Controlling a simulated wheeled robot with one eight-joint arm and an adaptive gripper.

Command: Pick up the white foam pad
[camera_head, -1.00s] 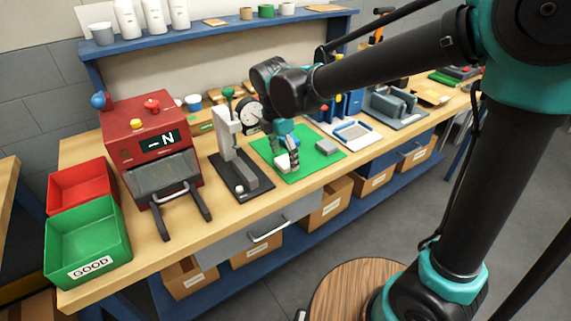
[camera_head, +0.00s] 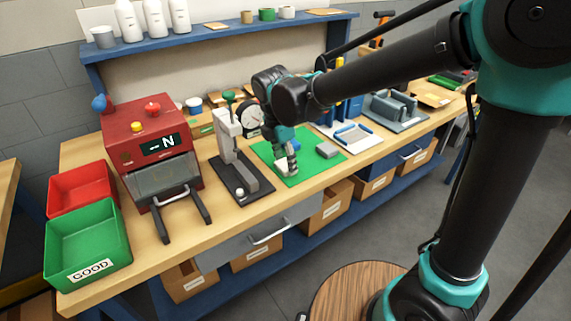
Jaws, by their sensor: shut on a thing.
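The white foam pad (camera_head: 281,168) shows as a small pale block at the front left part of the green mat (camera_head: 311,167). My gripper (camera_head: 287,167) points down over the mat and is shut on the pad. The fingers hide part of the pad. I cannot tell whether the pad still touches the mat.
A grey block (camera_head: 327,149) lies on the mat to the right. A grey press (camera_head: 231,150) on a dark base stands close on the left, then a red machine (camera_head: 152,140). Green (camera_head: 87,245) and red (camera_head: 80,189) bins are farther left. A blue-handled white board (camera_head: 350,135) lies right.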

